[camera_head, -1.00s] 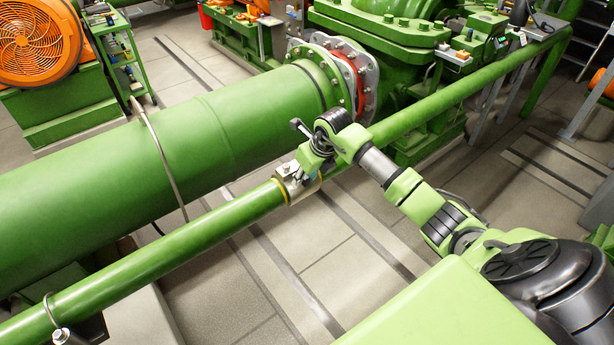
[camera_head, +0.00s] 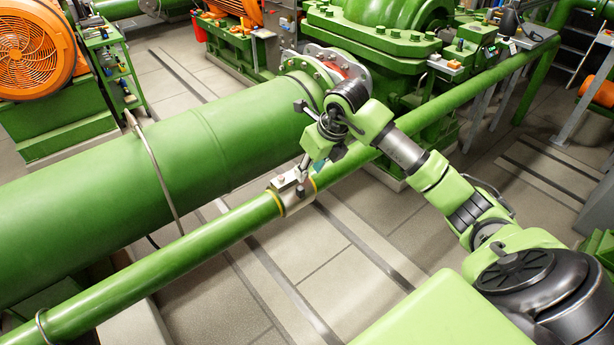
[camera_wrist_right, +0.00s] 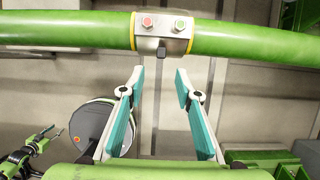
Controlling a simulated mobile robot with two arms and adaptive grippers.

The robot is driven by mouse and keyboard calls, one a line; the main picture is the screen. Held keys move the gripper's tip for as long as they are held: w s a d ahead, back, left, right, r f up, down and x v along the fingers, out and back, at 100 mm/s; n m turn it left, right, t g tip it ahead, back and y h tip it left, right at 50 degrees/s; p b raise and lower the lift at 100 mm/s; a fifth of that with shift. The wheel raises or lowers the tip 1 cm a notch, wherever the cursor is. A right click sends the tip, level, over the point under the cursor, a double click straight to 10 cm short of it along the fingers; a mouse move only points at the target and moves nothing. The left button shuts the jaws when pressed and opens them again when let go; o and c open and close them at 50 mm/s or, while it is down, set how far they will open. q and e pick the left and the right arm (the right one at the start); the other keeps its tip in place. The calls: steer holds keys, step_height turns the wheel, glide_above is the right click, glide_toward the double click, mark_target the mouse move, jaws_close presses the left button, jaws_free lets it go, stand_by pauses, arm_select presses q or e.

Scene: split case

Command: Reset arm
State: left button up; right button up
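My right gripper (camera_head: 312,172) is just above and behind a metal sleeve with yellow edges (camera_head: 295,197) on the thin green pipe (camera_head: 215,237). In the right wrist view, my right gripper's teal-padded fingers (camera_wrist_right: 160,78) are spread apart with nothing between them. The sleeve (camera_wrist_right: 162,38) shows beyond the fingertips, with one red and one green button on it. A visible gap separates the fingertips from it. My right arm comes in from the right in the head view. My left gripper does not show in the head view.
A thick green pipe (camera_head: 160,165) runs behind the thin one and ends at a flange near my right wrist. Green machinery (camera_head: 395,35) stands beyond. An orange fan motor (camera_head: 35,55) and tool cart (camera_head: 118,70) are far left. Floor (camera_head: 330,245) in front is clear.

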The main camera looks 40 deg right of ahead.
steer(key=shift+s+r, duration=0.15)
steer(key=shift+r, duration=0.15)
